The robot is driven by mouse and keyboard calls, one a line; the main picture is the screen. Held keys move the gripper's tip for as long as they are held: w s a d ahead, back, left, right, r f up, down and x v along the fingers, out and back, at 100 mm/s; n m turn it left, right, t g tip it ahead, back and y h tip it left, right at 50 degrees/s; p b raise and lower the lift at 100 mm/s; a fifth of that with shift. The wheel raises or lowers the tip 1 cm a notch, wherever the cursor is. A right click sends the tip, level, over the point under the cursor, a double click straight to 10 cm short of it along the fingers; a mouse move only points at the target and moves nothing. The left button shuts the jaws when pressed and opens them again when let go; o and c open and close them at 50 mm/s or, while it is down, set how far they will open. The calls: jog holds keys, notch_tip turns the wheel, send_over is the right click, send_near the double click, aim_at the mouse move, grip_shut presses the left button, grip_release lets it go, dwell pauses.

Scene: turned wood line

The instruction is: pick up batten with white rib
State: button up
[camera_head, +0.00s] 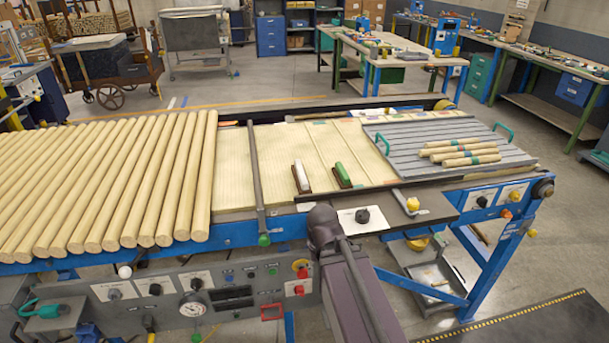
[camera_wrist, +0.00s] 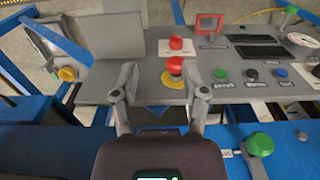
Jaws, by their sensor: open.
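The batten with white rib (camera_head: 301,176) lies on the pale slatted bed of the line, a short dark-brown strip with a white bar along its top. A similar batten with a green rib (camera_head: 343,174) lies just to its right, with a gap between them. My gripper (camera_wrist: 160,80) shows in the wrist view with its two fingers spread and nothing between them. It faces the grey control panel, and no batten shows in that view. In the head view my arm rises at the lower middle, in front of the line; the fingers cannot be made out there.
Long turned rods (camera_head: 150,175) cover the left of the line. A dark bar (camera_head: 257,180) crosses the bed left of the battens. A grey slatted tray (camera_head: 400,150) with several short rods sits at right. The control panel (camera_wrist: 140,90) has red knobs near my fingers.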

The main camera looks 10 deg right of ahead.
jog(key=shift+d, duration=0.2)
jog(key=shift+o, duration=1)
jog(key=t+p, duration=0.4)
jog(key=p, duration=2)
send_near(302, 171)
jog(key=v, duration=0.4)
jog(key=shift+f+t, duration=0.3)
jog(key=shift+f, duration=0.15)
jog(key=b+x, duration=0.8)
jog(key=shift+f, duration=0.15)
